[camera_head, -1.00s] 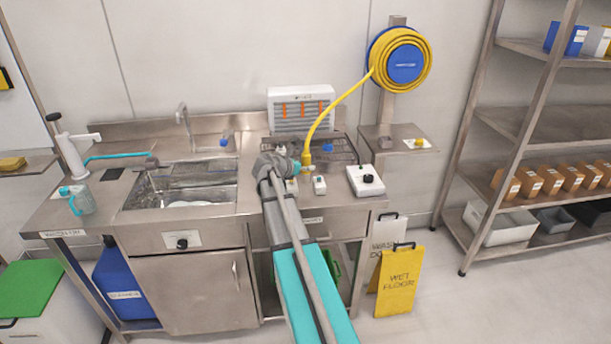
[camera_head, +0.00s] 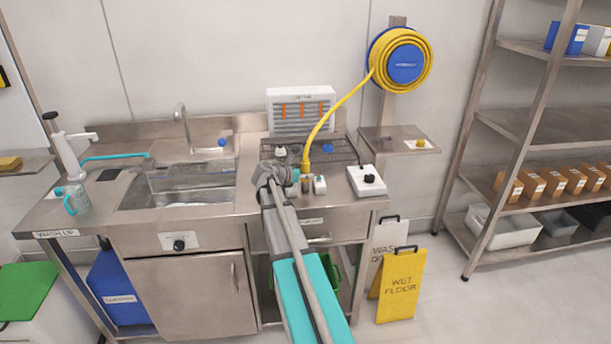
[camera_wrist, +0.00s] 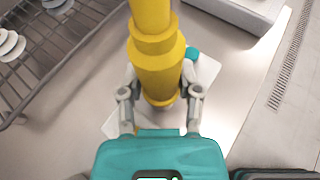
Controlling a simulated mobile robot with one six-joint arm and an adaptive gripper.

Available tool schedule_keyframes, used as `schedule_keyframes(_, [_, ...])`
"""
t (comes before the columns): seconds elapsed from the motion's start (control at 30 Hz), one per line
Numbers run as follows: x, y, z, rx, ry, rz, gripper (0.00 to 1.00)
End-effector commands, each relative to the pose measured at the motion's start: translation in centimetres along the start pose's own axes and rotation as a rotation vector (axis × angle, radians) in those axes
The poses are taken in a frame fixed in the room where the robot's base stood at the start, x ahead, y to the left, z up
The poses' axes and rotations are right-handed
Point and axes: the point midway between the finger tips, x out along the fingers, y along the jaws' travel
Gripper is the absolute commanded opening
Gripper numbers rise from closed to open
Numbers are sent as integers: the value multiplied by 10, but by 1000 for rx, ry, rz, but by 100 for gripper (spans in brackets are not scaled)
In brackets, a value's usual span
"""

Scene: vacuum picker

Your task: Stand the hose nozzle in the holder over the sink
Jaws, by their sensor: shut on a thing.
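The yellow hose nozzle (camera_wrist: 157,75) is between the two fingers of my gripper (camera_wrist: 160,100) in the wrist view, and they are shut on it. In the head view the nozzle (camera_head: 306,168) is roughly upright above the right part of the counter, with the yellow hose (camera_head: 328,117) rising to the wall reel. My gripper's fingertips are mostly hidden there behind my arm. The steel sink (camera_head: 190,184) is to the left, with a tap (camera_head: 182,125) behind it. I cannot clearly make out the holder.
A dish rack (camera_wrist: 50,50) lies behind the nozzle. A yellow floor sign (camera_head: 402,287) stands right.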

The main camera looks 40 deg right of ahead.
Motion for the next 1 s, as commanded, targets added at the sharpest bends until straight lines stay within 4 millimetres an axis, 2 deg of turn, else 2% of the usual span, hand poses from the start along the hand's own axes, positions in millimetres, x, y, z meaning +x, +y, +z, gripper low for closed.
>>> schedule_keyframes(0.2, [1, 0, -4, 0, -1, 0, 0])
schedule_keyframes(0.23, [1, 0, -3, 0, 0, 0, 50])
schedule_keyframes(0.4, [1, 0, -2, 0, 0, 0, 79])
schedule_keyframes(1.0, [-4, 0, 1, 0, 0, 1, 79])
